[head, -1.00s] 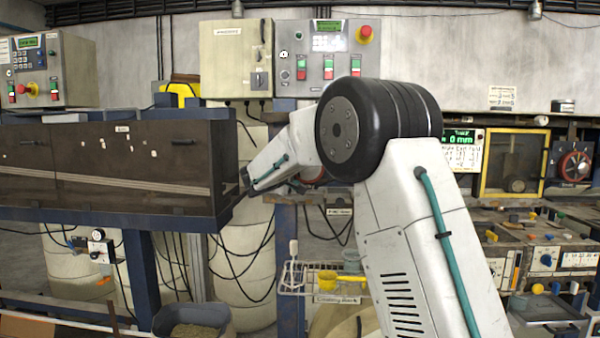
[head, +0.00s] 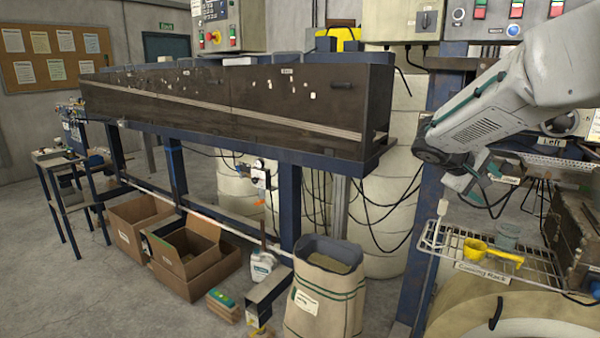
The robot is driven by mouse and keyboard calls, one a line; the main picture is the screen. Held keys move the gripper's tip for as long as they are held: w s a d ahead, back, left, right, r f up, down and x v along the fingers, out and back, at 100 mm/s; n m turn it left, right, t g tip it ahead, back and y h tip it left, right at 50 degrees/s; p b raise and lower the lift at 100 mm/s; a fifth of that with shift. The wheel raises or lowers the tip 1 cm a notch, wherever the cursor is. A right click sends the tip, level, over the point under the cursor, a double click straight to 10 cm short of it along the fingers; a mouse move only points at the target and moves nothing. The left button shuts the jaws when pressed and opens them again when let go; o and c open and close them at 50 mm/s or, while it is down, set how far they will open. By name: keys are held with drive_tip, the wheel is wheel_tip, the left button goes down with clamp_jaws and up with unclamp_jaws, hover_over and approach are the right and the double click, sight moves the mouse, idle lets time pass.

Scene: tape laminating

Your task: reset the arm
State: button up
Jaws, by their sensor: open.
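My arm (head: 535,75) reaches in from the upper right of the head view, its white link sloping down to the left. My gripper (head: 487,194) hangs at the wrist's lower end, above and behind the wire cooling rack. It is small in the picture, its jaws are open and I see nothing held in it. The long dark machine housing (head: 210,97) on blue legs lies to its left, apart from it.
The cooling rack (head: 470,262) holds a yellow scoop (head: 490,252) and a grey cup (head: 507,236). A bulk sack (head: 325,295), cardboard boxes (head: 185,255) and a white jug (head: 262,268) stand on the floor. Control boxes (head: 415,20) hang above. Open floor (head: 60,290) lies at the left.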

drive_tip(key=s+a+f+m+y, duration=0.1)
drive_tip(key=s+a+y, duration=0.2)
drive_tip(key=s, duration=0.9)
drive_tip(key=s+a+f+m+g+y, duration=0.1)
drive_tip(key=s+a+y, duration=0.3)
drive_tip(key=s+a, duration=0.5)
drive_tip(key=s+a+f+m+y, duration=0.1)
drive_tip(key=s+a, duration=0.5)
drive_tip(key=s, duration=1)
drive_tip(key=f+y, duration=0.1)
drive_tip(key=y, duration=0.1)
drive_tip(key=shift+s+f+y, duration=0.35)
drive_tip(key=shift+y, duration=0.05)
